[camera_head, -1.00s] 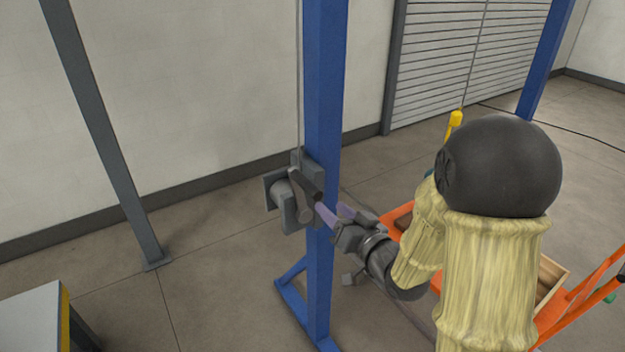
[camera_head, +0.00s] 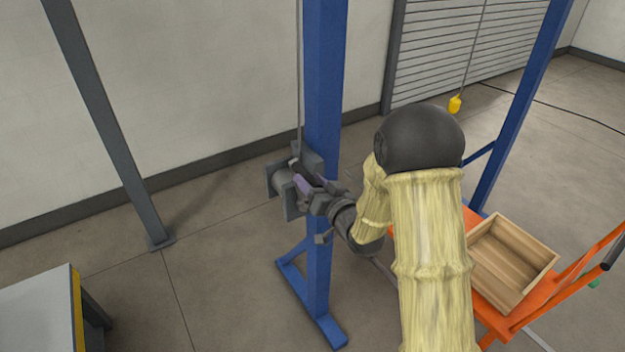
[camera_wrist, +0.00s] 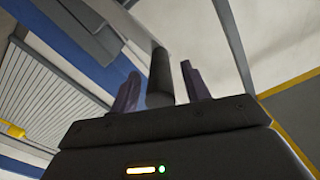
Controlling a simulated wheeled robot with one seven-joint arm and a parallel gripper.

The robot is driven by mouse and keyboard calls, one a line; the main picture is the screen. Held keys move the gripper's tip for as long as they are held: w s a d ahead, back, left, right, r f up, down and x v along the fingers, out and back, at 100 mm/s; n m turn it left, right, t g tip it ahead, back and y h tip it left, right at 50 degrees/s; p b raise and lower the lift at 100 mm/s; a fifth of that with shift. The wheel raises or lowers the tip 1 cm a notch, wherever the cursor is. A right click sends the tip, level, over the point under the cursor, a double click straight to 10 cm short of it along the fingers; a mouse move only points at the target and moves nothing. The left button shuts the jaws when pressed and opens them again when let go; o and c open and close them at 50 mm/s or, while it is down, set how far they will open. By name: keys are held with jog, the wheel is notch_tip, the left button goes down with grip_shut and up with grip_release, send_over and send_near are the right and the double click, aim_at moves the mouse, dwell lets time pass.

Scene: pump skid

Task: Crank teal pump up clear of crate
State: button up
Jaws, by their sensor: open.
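The grey winch (camera_head: 281,187) is fixed to the blue post (camera_head: 325,90), with a cable running up from it. My gripper (camera_head: 301,181) is at the winch. In the wrist view the dark crank grip (camera_wrist: 160,78) stands between my two purple fingers (camera_wrist: 163,88), with a gap visible on the right side; the jaws are open around it. The wooden crate (camera_head: 545,262) sits on an orange cart, and the part of its inside that shows is empty. The yellow hook block (camera_head: 455,104) hangs on a cable at the back.
The orange cart (camera_head: 488,312) with its handle stands at the right. A second blue post (camera_head: 525,110) rises behind it. A grey post (camera_head: 105,135) stands at the left, and a table corner (camera_head: 35,310) is at lower left. The floor between is clear.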

jog(key=shift+c, duration=0.2)
grip_shut()
jog(key=shift+s+a+f+b, duration=0.1)
jog(key=shift+s+a+b, duration=0.15)
jog(key=shift+b, duration=0.15)
jog(key=shift+a+f+n+b, duration=0.1)
jog(key=shift+n+b, duration=0.2)
